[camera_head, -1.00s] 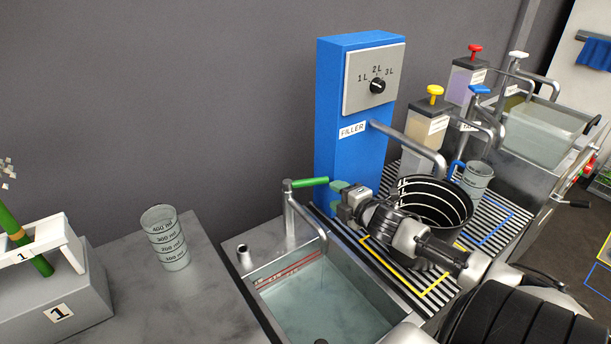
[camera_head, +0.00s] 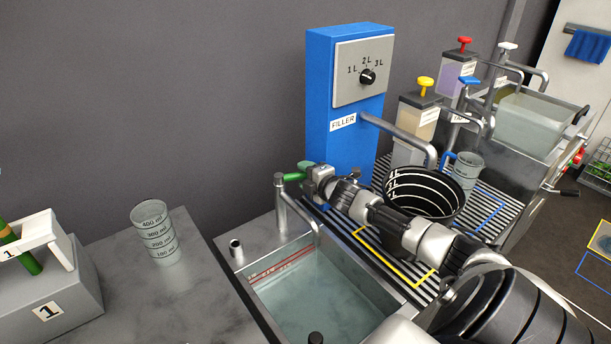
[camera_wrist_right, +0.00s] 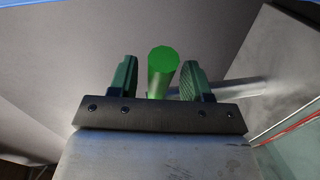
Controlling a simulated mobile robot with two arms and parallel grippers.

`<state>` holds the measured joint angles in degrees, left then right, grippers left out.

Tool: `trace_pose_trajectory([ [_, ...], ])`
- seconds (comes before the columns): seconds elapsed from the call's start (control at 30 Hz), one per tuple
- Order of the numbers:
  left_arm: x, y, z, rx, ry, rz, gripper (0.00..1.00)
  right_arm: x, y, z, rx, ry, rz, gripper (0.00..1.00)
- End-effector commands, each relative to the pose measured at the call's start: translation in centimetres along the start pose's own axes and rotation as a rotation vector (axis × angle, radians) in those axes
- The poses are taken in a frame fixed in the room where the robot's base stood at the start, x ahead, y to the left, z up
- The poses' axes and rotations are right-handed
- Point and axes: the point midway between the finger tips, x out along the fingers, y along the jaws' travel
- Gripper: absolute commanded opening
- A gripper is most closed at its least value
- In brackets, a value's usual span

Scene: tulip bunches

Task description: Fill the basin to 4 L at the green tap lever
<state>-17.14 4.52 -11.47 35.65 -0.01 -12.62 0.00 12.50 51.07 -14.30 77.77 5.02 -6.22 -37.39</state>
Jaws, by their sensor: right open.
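The green tap lever (camera_head: 294,177) sticks out to the right from the top of the silver tap (camera_head: 282,208). The tap's spout hangs over the basin (camera_head: 282,268), which holds water and has red and white level lines on its back wall. I cannot read the level. My right gripper (camera_head: 308,173) is at the lever's free end. In the right wrist view, the lever (camera_wrist_right: 161,72) stands between the open fingers of the right gripper (camera_wrist_right: 159,64), with gaps on both sides. My left gripper is not in view.
The blue filler (camera_head: 335,160) stands behind my right arm. A black bucket (camera_head: 425,196) sits on the striped grating beyond the arm. A measuring cup (camera_head: 155,235) stands on the counter at left, near a grey block (camera_head: 70,300) marked 1.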

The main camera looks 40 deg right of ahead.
Motion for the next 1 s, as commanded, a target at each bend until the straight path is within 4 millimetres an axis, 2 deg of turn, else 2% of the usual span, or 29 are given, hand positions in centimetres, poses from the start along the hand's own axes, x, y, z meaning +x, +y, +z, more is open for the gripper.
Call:
trace_pose_trajectory([
  [0.37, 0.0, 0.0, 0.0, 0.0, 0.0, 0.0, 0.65, 0.3, 0.0, 0.0, -0.001, 0.0, 0.0, 0.47],
  [0.67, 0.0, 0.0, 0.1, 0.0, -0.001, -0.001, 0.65, 0.3, 0.0, 0.0, -0.001, 0.0, 0.0, 0.01],
  [0.87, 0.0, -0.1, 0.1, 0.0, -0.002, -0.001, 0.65, 0.4, 0.0, -0.1, 0.0, -0.001, 0.0, 0.0],
  [1.0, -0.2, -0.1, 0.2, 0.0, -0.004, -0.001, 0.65, 1.1, 0.1, -1.4, 0.007, -0.015, 0.003, 0.0],
])
